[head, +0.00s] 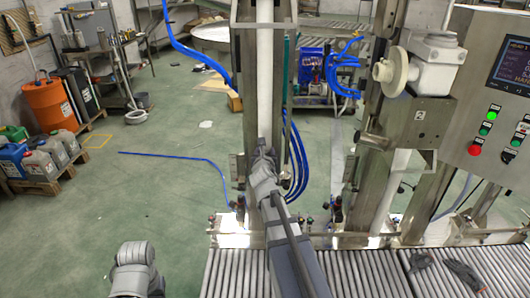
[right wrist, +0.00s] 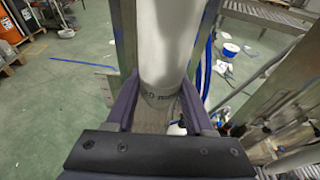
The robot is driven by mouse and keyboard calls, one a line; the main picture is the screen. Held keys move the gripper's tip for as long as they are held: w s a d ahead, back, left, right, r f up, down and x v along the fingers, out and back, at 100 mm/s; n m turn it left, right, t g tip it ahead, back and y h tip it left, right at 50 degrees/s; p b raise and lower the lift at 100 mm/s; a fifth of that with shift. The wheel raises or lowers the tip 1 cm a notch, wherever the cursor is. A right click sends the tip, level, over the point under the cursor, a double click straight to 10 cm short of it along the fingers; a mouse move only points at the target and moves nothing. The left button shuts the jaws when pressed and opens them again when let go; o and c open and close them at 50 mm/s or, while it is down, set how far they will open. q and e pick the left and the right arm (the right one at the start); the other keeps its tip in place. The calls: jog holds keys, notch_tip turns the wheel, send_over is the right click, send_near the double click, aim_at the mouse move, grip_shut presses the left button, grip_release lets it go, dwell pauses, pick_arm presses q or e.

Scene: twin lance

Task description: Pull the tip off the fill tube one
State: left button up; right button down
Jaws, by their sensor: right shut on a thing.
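Fill tube one, a thick white tube (head: 264,85), hangs upright in the left metal frame. In the right wrist view the tube (right wrist: 168,40) runs away from the jaws and ends in a grey tip (right wrist: 158,102) with a lettered band. My right gripper (head: 263,163) is at the tube's lower end, and its two fingers (right wrist: 160,92) are shut on the tip from both sides. The tip still meets the tube, with no clear gap. In the head view my gripper hides most of the tip. Only a grey link of my left arm shows at the lower left; its gripper is out of view.
A roller conveyor (head: 365,275) runs along the front, with dark gloves (head: 462,275) at the right. Metal posts (head: 243,110) flank the tube. Blue hoses (head: 297,165) hang just right of it. A second station (head: 400,110) and control panel (head: 500,90) stand at the right.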

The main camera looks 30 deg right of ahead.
jog(key=shift+f, duration=0.15)
jog(key=shift+f+b, duration=0.3)
jog(key=shift+b, duration=0.1)
jog(key=shift+f+b, duration=0.25)
jog(key=shift+b, duration=0.05)
dwell(0.4)
jog(key=shift+f+b, duration=1.55)
jog(key=shift+f, duration=0.05)
jog(key=shift+s, duration=0.1)
